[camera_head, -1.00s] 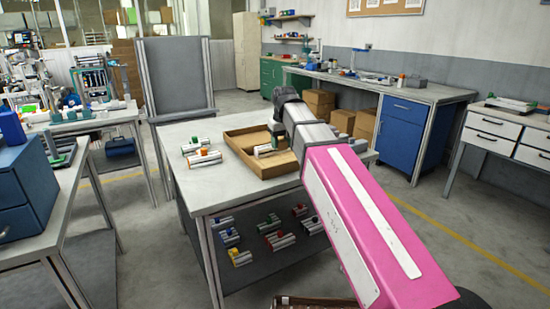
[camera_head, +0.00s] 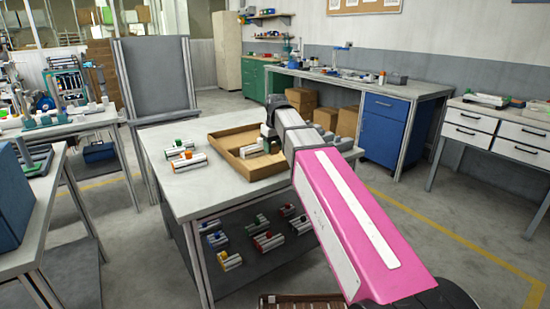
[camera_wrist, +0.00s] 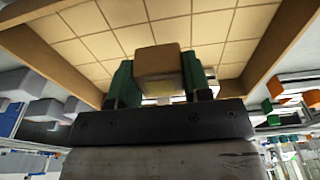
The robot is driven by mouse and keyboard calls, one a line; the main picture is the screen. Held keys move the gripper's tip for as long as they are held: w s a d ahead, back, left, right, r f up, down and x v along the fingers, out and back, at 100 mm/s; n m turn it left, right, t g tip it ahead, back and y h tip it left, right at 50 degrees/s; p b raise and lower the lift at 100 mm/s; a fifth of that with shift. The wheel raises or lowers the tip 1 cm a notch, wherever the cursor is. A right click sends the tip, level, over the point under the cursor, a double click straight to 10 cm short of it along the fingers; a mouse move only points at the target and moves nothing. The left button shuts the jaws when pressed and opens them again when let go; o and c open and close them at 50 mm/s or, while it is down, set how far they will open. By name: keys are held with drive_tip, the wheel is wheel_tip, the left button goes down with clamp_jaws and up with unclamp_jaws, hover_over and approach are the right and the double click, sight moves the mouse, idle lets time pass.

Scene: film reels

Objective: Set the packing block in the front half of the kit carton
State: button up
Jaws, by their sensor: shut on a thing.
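The kit carton (camera_head: 223,151) is an open, shallow tan tray on the near grey table. A white part (camera_head: 251,150) shows inside it. My gripper (camera_wrist: 158,82) has green fingers and is shut on the packing block (camera_wrist: 158,60), a small tan-brown block, in the wrist view. The carton's gridded floor (camera_wrist: 220,27) and brown walls fill the background there. My arm comes in over the carton's right side in the head view and hides that part of it. I cannot tell whether the block touches the floor. The block does not show clearly in the head view.
White parts with green and orange caps (camera_head: 187,160) lie on the table (camera_head: 205,195) left of the carton. Several similar parts sit on the lower shelf (camera_head: 270,265). A grey panel stand (camera_head: 155,75) is behind. The table's front left is clear.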

drive_tip(key=shift+w+d+f, duration=0.15)
drive_tip(key=shift+d+f, duration=0.15)
drive_tip(key=shift+d, duration=0.15)
drive_tip(key=shift+f, duration=1.95)
drive_tip(key=shift+f, duration=0.1)
drive_tip(key=o, duration=1.3)
wheel_tip(320, 180, up, 12)
drive_tip(key=s, duration=0.1)
drive_tip(key=shift+d, duration=0.4)
drive_tip(key=shift+s, duration=0.1)
